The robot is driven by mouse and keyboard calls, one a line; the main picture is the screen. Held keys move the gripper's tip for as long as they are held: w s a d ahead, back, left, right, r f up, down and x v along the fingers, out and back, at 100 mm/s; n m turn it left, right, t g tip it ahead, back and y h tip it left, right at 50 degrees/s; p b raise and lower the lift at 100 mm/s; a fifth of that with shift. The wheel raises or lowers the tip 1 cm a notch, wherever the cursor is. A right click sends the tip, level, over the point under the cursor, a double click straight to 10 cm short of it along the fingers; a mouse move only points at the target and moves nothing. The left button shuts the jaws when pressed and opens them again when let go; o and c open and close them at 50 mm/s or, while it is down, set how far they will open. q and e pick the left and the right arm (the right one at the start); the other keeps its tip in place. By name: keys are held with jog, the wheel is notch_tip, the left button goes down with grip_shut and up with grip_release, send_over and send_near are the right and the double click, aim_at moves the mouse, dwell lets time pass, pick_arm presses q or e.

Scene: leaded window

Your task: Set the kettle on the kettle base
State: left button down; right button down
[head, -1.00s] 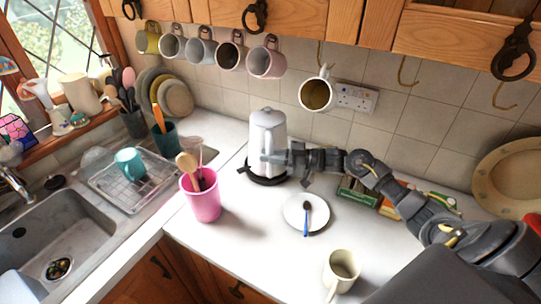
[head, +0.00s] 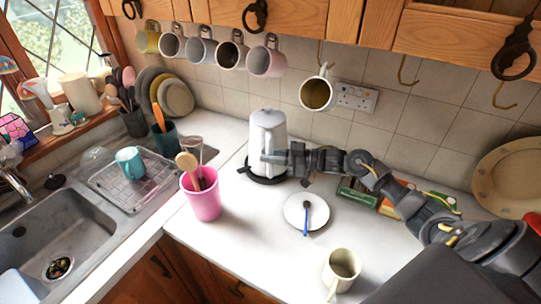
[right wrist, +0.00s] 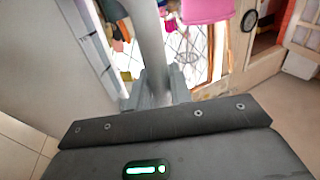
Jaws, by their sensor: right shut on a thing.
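The pale grey kettle (head: 266,128) stands upright at the black kettle base (head: 262,180), on the counter near the back wall. The base shows as a dark ring under it, and I cannot tell whether the kettle is fully seated. My right gripper (head: 275,158) reaches in from the right and is shut on the kettle's handle. In the right wrist view the grey handle (right wrist: 148,38) runs up from between the fingers (right wrist: 158,92). My left gripper is not in view.
A pink pot (head: 205,196) with wooden utensils stands front left of the kettle. A saucer (head: 295,215) with a spoon and a cream mug (head: 342,270) are in front. Small boxes (head: 357,192) lie under my right arm. Mugs hang above.

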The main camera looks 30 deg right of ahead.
jog(key=shift+f, duration=0.1)
dwell(0.3)
jog(key=c, duration=1.5)
grip_release()
jog(key=shift+f, duration=0.1)
jog(key=shift+c, duration=0.2)
jog(key=shift+s+f, duration=0.1)
jog(key=shift+f, duration=0.2)
jog(key=p+v, duration=0.1)
jog(key=v, duration=1)
jog(key=shift+r, duration=0.2)
